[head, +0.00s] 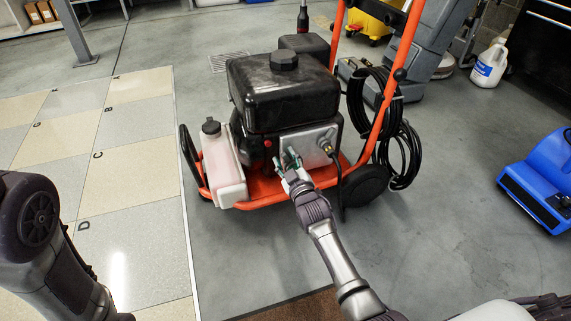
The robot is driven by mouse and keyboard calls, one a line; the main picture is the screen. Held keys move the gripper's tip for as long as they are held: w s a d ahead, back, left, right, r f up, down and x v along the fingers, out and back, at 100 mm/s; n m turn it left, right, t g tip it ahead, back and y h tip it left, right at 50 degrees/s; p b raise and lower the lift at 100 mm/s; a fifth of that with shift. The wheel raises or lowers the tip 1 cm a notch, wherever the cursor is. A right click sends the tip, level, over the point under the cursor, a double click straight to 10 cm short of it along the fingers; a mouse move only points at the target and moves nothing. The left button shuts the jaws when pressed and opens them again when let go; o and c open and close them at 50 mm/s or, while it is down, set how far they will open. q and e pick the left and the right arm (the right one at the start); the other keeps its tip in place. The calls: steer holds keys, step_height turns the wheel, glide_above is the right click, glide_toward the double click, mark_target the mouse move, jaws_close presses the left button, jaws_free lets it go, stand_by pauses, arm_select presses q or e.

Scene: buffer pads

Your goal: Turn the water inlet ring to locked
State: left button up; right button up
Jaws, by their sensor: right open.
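The pressure washer (281,90) stands on the grey floor in the middle of the head view, with a black top and an orange frame. A silver panel (313,137) is on its near side, with a small brass fitting (328,148) at the right. My right gripper (290,164) is open, with its fingers at the left part of this panel. A small dark green part shows between or beside the fingers; I cannot tell whether it is the water inlet ring or whether the fingers touch it. My left arm is at the lower left; its gripper is out of view.
A whitish bottle (222,168) with a black cap sits left of the engine. A coiled black hose (403,150) hangs at the right of the frame. A blue blower (545,180) stands at the right. Tiled floor (120,150) lies left; floor between washer and blower is clear.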

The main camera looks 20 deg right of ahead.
steer(key=shift+w, duration=0.25)
jaws_close()
